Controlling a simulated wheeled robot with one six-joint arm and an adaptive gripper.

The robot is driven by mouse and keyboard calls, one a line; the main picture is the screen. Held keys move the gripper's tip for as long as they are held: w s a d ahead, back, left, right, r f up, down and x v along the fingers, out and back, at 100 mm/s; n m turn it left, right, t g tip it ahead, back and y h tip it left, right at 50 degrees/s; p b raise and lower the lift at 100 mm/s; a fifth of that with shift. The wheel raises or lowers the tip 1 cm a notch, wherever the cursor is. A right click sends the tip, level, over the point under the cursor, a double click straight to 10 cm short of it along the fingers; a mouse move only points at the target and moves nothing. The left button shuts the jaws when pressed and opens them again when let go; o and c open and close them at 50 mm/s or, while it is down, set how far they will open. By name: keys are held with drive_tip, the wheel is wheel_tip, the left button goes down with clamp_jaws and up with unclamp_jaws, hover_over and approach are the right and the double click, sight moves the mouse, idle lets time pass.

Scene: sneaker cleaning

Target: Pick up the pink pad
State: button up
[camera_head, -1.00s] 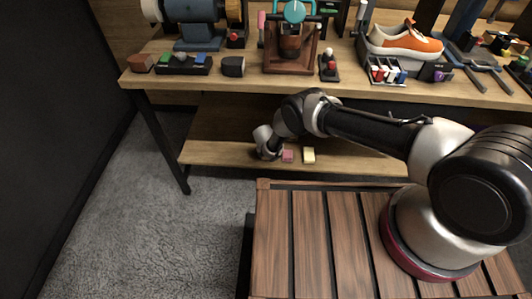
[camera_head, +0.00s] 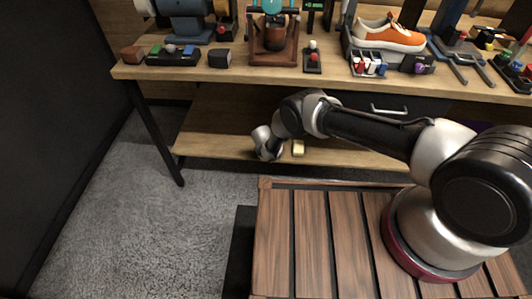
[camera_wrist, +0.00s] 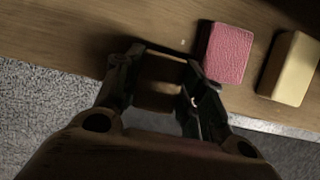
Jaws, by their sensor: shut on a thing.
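The pink pad shows outside the fingers. In the head view my gripper (camera_head: 270,153) is low at the shelf's front edge and the pink pad is out of sight there, apparently behind it.
A pale yellow pad (camera_wrist: 290,68) lies close right of the pink pad; it also shows in the head view (camera_head: 298,148). The lower shelf (camera_head: 215,135) is bare to the left. The worktop (camera_head: 285,73) above carries an orange sneaker (camera_head: 388,33) and several tools.

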drive_tip(key=shift+s+d+f, duration=0.15)
drive_tip(key=shift+s+d, duration=0.05)
drive_tip(key=shift+s, duration=0.05)
drive_tip(key=o, duration=1.1)
drive_tip(key=shift+w, duration=0.1)
drive_tip(key=shift+r, duration=0.6)
drive_tip(key=v, duration=1.1)
